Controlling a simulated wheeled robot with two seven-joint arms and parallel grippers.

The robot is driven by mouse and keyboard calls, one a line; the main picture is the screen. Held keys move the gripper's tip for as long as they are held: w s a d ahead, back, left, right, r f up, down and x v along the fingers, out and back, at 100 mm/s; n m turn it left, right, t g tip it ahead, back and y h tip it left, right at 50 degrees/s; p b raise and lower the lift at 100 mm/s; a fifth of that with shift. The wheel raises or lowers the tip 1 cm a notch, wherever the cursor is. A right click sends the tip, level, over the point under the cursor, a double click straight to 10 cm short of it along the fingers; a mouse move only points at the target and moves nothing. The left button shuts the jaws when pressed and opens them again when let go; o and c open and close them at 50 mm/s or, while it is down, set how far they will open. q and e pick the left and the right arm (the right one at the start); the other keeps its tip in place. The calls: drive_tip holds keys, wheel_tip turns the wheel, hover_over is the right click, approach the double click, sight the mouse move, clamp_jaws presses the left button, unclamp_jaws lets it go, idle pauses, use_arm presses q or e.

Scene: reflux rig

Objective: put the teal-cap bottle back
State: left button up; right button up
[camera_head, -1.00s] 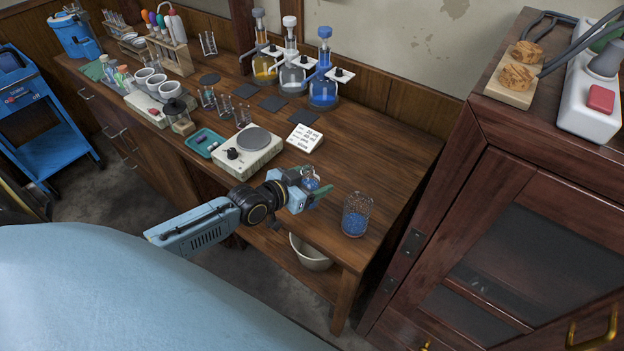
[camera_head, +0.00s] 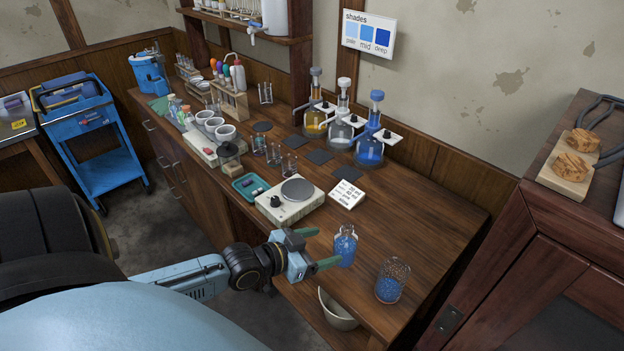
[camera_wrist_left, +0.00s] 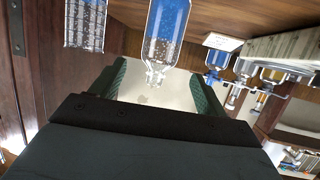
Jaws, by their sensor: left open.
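My left gripper (camera_head: 316,248) is open and empty at the bench's front edge, its green fingers pointing at a clear glass bottle (camera_head: 345,247) with blue contents. The bottle stands upright on the bench, just beyond the fingertips. In the left wrist view this bottle (camera_wrist_left: 165,35) appears upside down above the gap between the open fingers (camera_wrist_left: 160,88), its neck bare. I see no teal cap on it. Small capped bottles (camera_head: 180,110) stand at the bench's far left; their cap colours are too small to tell surely. My right gripper is not in view.
A glass beaker (camera_head: 391,281) with blue contents stands right of the bottle. A hotplate (camera_head: 291,201), a label card (camera_head: 347,194) and a teal tray (camera_head: 250,187) lie to the left. Three dispenser flasks (camera_head: 369,150) stand behind.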

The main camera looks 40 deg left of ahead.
use_arm(q)
drive_tip(key=shift+v, duration=1.15)
drive_tip(key=s+a+f+n+g+y, duration=0.1)
drive_tip(key=s+f+g, duration=0.1)
drive_tip(key=s+f, duration=0.5)
drive_tip(key=s+a+f+g+y, duration=0.1)
drive_tip(key=s+f+g+y, duration=0.1)
drive_tip(key=f, duration=0.9)
drive_tip(key=s+a+f+n+g+y, duration=0.15)
drive_tip(key=s+f, duration=0.35)
drive_tip(key=f, duration=0.5)
drive_tip(key=s+d+f+m+g, duration=0.1)
drive_tip(key=s+d+f+g, duration=0.2)
drive_tip(key=s, duration=0.7)
drive_tip(key=s+d+f+g, duration=0.4)
drive_tip(key=s+d+f, duration=0.4)
drive_tip(key=s, duration=0.2)
drive_tip(key=shift+f+m+h, duration=0.15)
drive_tip(key=shift+m+h, duration=0.2)
drive_tip(key=shift+s, duration=0.15)
